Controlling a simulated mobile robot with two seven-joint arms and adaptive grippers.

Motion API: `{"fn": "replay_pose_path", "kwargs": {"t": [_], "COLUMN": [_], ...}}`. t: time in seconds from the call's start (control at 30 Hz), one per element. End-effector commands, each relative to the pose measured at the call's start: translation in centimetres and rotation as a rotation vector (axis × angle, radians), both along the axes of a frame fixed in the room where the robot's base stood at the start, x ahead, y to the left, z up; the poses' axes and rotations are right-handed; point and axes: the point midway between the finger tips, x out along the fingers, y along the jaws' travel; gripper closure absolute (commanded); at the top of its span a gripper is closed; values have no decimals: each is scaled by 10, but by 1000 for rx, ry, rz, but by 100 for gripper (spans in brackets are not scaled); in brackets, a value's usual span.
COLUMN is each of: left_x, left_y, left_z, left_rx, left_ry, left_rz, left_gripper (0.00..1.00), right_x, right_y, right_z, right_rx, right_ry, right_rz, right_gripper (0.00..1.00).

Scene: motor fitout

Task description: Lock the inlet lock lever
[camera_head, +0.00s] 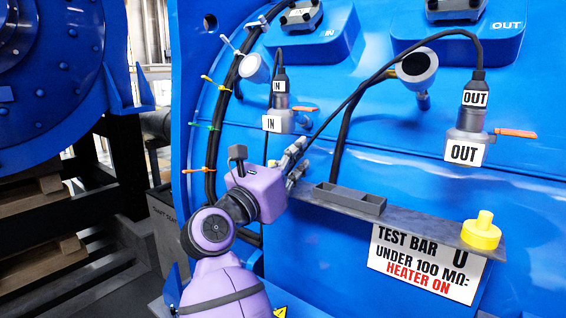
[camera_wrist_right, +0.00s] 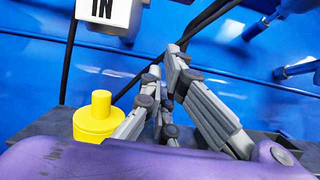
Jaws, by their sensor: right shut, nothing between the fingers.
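The inlet connector (camera_head: 280,112) hangs under a black plug with IN labels. Its orange lock lever (camera_head: 305,109) sticks out to the right, roughly level. My right gripper (camera_head: 297,158) is below the connector and lever, apart from them, just above the shelf. In the right wrist view its fingers (camera_wrist_right: 166,66) are closed together and empty. The IN label (camera_wrist_right: 108,12) shows at the upper left there, and the lever cannot be made out. My left gripper is in neither view.
The outlet connector (camera_head: 468,135) has its own orange lever (camera_head: 515,132). The shelf (camera_head: 420,226) bears a grey tray (camera_head: 350,199) and a yellow cap (camera_head: 481,233). A yellow cap (camera_wrist_right: 96,122) stands left of the fingers in the wrist view. Black cables run behind.

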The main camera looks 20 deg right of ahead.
Motion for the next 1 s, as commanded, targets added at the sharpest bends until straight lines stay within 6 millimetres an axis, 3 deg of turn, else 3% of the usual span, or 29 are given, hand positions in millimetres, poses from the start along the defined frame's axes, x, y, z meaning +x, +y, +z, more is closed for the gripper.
{"fn": "replay_pose_path", "kwargs": {"t": [0.07,0.2,0.33,1.0], "left_x": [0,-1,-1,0], "left_y": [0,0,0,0], "left_z": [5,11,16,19], "left_rx": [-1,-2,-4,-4], "left_ry": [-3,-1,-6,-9], "left_rz": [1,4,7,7], "left_gripper": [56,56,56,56], "right_x": [9,9,10,16], "right_y": [-13,-12,-12,-12], "right_z": [9,32,41,45], "right_rx": [-4,0,-1,-12], "right_ry": [-3,-6,-3,15], "right_rz": [-2,1,1,1], "right_gripper": [100,100,100,100]}}
